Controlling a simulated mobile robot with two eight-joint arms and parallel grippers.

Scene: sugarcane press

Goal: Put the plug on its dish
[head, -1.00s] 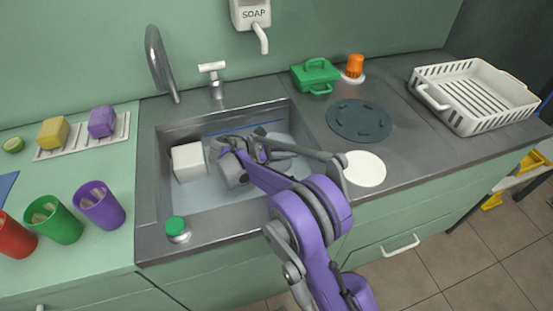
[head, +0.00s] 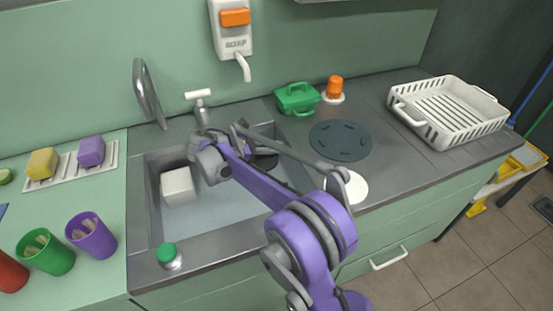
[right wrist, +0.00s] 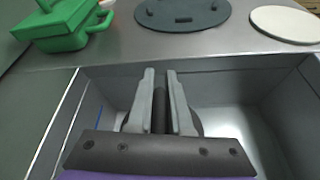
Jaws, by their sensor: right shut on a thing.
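My right gripper (right wrist: 162,100) is shut on a dark plug. The plug's dark stem (right wrist: 159,108) stands between the two pale fingers in the right wrist view, and part of a dark round body shows behind them. In the head view my right gripper is over the sink, largely hidden by my arm, with the dark plug (head: 264,161) just right of my wrist. A flat white round disc, which may be the dish (head: 352,186), lies on the counter right of the sink; it also shows in the right wrist view (right wrist: 287,24). My left gripper is not in view.
A white block (head: 178,186) sits in the sink (head: 140,225). A dark round mat (head: 341,140), a green lidded box (head: 297,99), an orange-topped item (head: 334,88) and a white rack (head: 450,110) stand to the right. A green-capped jar (head: 168,256) is on the front rim.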

